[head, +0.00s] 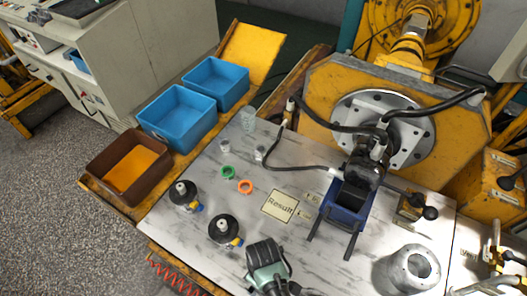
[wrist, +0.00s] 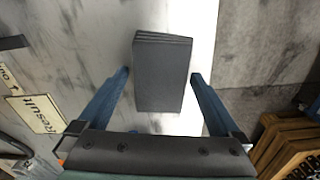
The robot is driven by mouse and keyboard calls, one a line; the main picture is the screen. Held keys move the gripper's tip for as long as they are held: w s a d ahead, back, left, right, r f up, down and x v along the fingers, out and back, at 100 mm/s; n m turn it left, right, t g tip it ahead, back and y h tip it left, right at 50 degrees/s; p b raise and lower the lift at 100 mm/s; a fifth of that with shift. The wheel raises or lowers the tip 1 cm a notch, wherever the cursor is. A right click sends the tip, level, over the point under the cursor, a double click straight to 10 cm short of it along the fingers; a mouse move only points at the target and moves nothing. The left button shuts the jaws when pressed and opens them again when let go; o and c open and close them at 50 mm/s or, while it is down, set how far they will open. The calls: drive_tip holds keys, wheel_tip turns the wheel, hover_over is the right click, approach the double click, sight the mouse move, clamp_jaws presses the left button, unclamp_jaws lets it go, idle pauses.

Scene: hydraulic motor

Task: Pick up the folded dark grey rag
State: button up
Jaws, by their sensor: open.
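The folded dark grey rag (wrist: 163,88) shows in the middle of the wrist view as a thick rectangle, with stacked fold edges at its top end. It lies on the pale, streaked table top (wrist: 80,55). My gripper (wrist: 160,73) is open and empty, with one blue finger to the left of the rag and one to the right. A narrow gap shows on each side. I cannot tell how far the fingertips are above the table. The rag's near end is close to the gripper's dark body. I cannot make out the rag in the head view.
A "Result" sign (wrist: 35,114) lies left of the rag. The table's edge is just right of it, with brown slatted pieces (wrist: 288,145) beyond. The head view shows blue bins (head: 178,117), a brown bin (head: 128,168), black round parts (head: 224,231) and a metal cylinder (head: 412,268).

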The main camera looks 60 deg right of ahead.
drive_tip(key=shift+f, duration=0.2)
drive_tip(key=c, duration=1.2)
drive_tip(key=shift+o, duration=0.2)
wheel_tip(320, 180, up, 10)
drive_tip(key=shift+r+p, duration=0.1)
drive_tip(key=shift+p, duration=0.45)
